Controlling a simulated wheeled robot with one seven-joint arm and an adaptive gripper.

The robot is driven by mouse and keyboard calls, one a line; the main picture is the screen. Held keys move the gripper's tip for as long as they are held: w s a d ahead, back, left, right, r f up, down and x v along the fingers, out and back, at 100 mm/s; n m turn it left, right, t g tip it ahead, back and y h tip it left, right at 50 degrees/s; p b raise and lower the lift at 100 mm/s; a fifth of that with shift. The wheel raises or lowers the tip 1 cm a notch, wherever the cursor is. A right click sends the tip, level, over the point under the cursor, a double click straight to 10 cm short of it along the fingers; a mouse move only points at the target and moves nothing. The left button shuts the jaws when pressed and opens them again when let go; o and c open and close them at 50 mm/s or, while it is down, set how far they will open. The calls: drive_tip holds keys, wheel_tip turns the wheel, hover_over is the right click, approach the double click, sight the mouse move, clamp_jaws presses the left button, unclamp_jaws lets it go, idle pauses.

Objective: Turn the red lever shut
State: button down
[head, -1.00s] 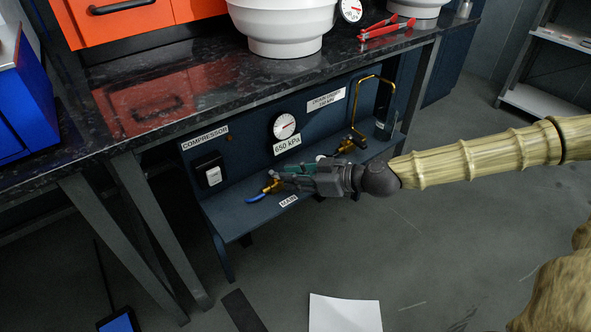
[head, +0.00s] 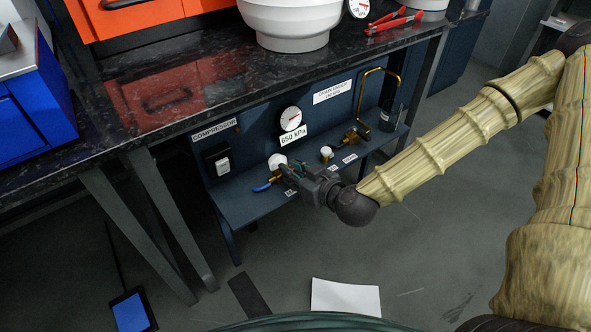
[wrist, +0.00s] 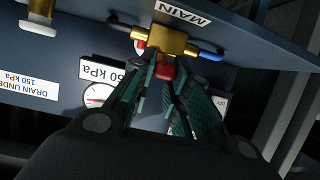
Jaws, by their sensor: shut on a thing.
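The brass main valve (wrist: 160,42) with its blue hose (wrist: 211,56) is at the top of the wrist view, under the MAIN label (wrist: 182,13). The red lever (wrist: 165,72) shows as a small red end between my fingertips. My gripper (wrist: 166,84) is shut on it; the fingers hide the rest of it. In the head view my gripper (head: 289,172) reaches in from the right at the valve, and the blue hose (head: 262,187) sticks out left of it. The lever itself is hidden there.
A pressure gauge (head: 291,118) labelled 650 kPa is on the blue panel above. A second brass valve (head: 350,137) and a bent brass pipe (head: 373,72) are to the right. A switch box (head: 217,161) is left. The dark worktop (head: 200,90) overhangs the panel.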

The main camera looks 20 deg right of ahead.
drive_tip(key=shift+a+m+h, duration=0.1)
drive_tip(key=shift+m+h, duration=0.2)
idle(0.4)
drive_tip(key=c, duration=1.4)
unclamp_jaws()
drive_tip(key=shift+o, duration=0.2)
drive_tip(key=shift+w+d+f+n+y+b, duration=0.15)
drive_tip(key=shift+d+n+y+b, duration=0.25)
drive_tip(key=shift+n+y, duration=0.35)
